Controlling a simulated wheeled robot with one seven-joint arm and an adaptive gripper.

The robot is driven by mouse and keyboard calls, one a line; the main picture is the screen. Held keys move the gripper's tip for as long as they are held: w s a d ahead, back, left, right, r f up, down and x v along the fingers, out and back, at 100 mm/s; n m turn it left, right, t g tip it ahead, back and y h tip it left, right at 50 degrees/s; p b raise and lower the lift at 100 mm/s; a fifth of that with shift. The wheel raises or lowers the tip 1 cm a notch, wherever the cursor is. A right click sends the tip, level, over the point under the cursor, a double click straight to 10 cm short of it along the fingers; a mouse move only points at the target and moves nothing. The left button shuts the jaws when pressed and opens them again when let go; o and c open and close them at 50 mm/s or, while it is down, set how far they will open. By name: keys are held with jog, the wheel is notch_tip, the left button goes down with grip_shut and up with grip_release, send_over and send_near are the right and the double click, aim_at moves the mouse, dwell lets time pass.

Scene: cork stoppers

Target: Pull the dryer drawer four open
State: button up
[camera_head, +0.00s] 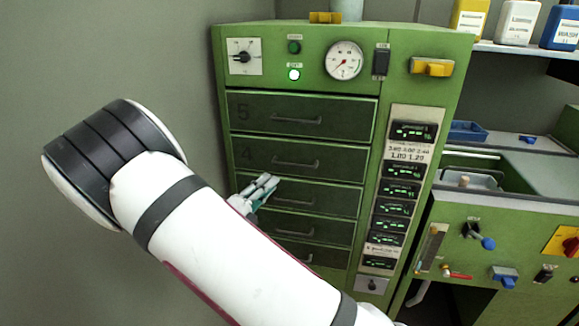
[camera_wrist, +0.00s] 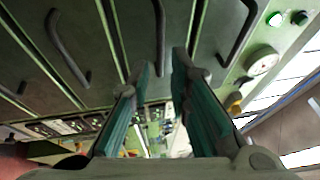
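The green dryer cabinet (camera_head: 310,86) has a column of dark green drawers. Drawer four (camera_head: 342,163), marked "4", is second from the top, below drawer five, and looks shut. Its bar handle (camera_head: 296,164) is uncovered in the head view. My gripper (camera_head: 268,181) is in front of the cabinet, left of and below that handle in the picture. In the wrist view my gripper (camera_wrist: 160,72) is open, with teal-lined fingers. The handle of drawer four (camera_wrist: 160,38) lines up with the gap between the fingertips. I cannot tell whether they touch it.
Handles of drawer five (camera_head: 296,120) and drawer three (camera_head: 294,202) lie above and below. A display panel (camera_head: 403,170) runs along the right. A green machine (camera_head: 500,230) stands right.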

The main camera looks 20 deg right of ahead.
aim_at(290, 165)
jog(key=x, duration=1)
jog(key=shift+d, duration=0.15)
grip_shut()
